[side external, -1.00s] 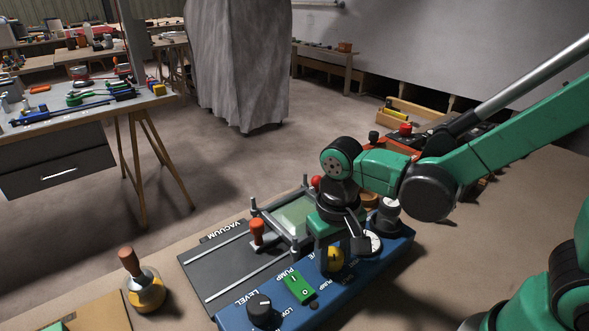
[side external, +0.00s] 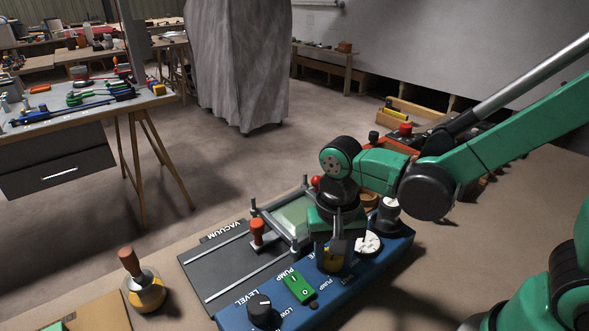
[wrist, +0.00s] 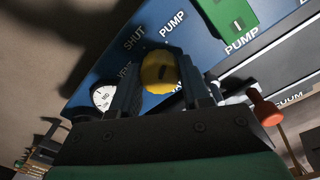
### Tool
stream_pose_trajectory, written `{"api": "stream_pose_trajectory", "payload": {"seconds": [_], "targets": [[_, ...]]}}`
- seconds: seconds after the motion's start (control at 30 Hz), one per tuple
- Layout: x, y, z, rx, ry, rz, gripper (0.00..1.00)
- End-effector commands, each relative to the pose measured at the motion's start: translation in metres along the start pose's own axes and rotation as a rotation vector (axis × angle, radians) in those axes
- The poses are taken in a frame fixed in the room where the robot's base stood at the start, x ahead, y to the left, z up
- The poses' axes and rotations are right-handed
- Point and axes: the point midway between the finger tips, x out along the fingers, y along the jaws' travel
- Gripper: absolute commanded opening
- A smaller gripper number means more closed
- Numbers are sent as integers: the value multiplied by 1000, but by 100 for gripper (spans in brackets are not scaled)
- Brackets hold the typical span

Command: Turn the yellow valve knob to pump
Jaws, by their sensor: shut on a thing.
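The yellow valve knob (side external: 330,259) sits on the blue panel (side external: 283,313). In the wrist view the knob (wrist: 159,74) shows between the two fingers of my gripper (wrist: 158,82), with a dark mark on its face. My gripper (side external: 335,250) reaches down over the knob in the side view and partly hides it. The gripper is shut on the knob. White words SHUT, PUMP and a partly covered VENT stand on the panel around the knob in the wrist view. I cannot tell exactly which word the knob points to.
A white gauge (side external: 368,244), a green switch (side external: 299,287) and a black level knob (side external: 260,309) share the panel. An orange-handled lever (side external: 257,233) stands on the grey bed behind. A wooden-handled yellow pot (side external: 146,290) stands at left.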

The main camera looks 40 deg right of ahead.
Motion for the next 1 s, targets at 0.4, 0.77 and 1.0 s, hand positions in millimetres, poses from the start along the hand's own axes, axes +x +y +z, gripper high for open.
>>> {"api": "stream_pose_trajectory", "payload": {"seconds": [0.4, 0.77, 1.0], "targets": [[0, 0, 0, -1, 1, -1, 73], [-10, 0, 0, -1, 1, 0, 73], [-38, 0, 0, -1, 1, -1, 73]]}}
